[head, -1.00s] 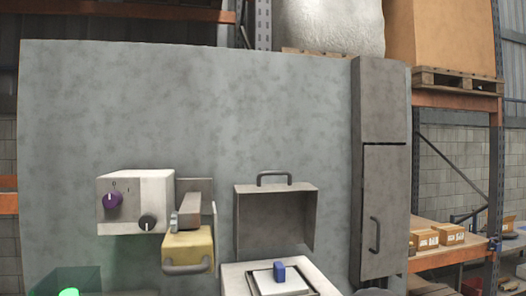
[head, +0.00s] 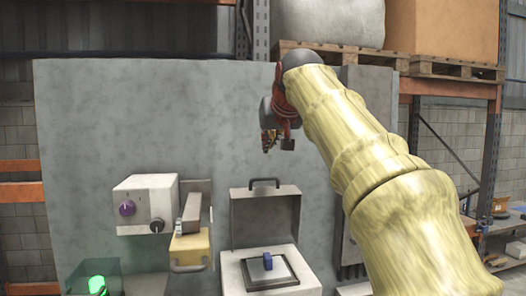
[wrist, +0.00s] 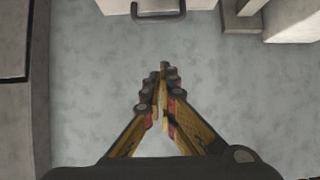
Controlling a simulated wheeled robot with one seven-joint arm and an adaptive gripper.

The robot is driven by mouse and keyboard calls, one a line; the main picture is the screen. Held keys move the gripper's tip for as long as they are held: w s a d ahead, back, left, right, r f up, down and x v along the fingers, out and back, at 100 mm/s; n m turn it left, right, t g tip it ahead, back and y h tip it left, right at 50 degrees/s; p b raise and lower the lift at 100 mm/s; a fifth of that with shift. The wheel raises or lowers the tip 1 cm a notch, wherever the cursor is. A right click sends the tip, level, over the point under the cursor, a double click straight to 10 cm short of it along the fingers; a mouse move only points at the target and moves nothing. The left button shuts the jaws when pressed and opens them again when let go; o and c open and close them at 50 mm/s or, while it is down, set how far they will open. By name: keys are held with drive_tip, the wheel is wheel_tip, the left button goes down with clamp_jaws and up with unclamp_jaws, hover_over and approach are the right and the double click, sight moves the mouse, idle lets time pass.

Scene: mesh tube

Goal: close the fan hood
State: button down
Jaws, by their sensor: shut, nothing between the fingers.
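The fan hood (head: 265,215) is a grey box-like cover with a dark handle (head: 265,181) on its top edge. It stands raised and upright behind a white base (head: 230,275) that bears a dark-framed plate with a blue block (head: 267,261). My gripper (head: 270,145) is above the hood in the head view, apart from it. In the wrist view my gripper (wrist: 162,72) is shut and empty. The hood's handle (wrist: 158,15) shows at the top edge of that view, beyond the fingertips. Most of the hood is cut off there.
Left of the hood are a white box with knobs (head: 145,200) and a yellow part with a handle (head: 190,250). A green-lit clear bin (head: 96,280) is at lower left. My arm hides most of the tall grey cabinet at right. The grey panel (head: 130,110) above is bare.

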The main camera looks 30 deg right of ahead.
drive_tip(key=w+f, duration=0.1)
drive_tip(key=f, duration=0.1)
drive_tip(key=w+d+f+p, duration=0.1)
drive_tip(key=w+f, duration=0.2)
drive_tip(key=f, duration=0.1)
drive_tip(key=shift+w+d+f, duration=0.15)
drive_tip(key=shift+w+f, duration=0.15)
drive_tip(key=shift+w, duration=0.05)
drive_tip(key=shift+s+f, duration=0.1)
drive_tip(key=shift+f, duration=0.25)
